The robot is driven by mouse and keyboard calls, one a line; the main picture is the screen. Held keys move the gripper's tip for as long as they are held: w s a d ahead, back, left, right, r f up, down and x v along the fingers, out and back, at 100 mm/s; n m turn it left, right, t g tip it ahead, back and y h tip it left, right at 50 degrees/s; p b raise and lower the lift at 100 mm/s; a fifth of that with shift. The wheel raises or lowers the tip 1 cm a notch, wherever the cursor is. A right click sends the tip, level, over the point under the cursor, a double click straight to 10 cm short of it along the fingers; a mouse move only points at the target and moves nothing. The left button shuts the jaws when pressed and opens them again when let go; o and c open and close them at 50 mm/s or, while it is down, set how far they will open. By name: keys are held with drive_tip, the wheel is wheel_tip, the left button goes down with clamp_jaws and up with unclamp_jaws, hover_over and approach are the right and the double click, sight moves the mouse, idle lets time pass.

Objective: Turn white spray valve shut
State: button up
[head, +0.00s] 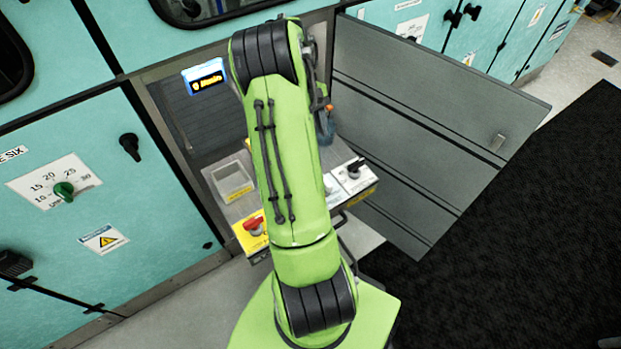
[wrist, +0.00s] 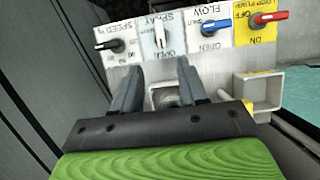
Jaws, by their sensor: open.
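The white spray valve (wrist: 160,37) is a small white lever on a white panel labelled SPRAY and OPEN in the wrist view. It stands roughly upright in the picture, its lower end near the word OPEN. My gripper (wrist: 157,67) is open and empty, its two grey fingers apart below the valve in the picture; no contact shows. In the head view my green arm covers the middle of the panel, and I cannot make out the white valve or my fingers there.
A black speed knob (wrist: 115,45) sits left of the white valve; a blue flow lever (wrist: 215,25) and a red lube pump lever (wrist: 268,17) sit right. An open-topped tray (head: 232,181) adjoins the panel. A grey open door (head: 430,130) stands at the right.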

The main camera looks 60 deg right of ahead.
drive_tip(key=b+x, duration=0.4)
drive_tip(key=x, duration=1)
drive_tip(key=shift+f, duration=0.2)
drive_tip(key=shift+a, duration=0.1)
clamp_jaws()
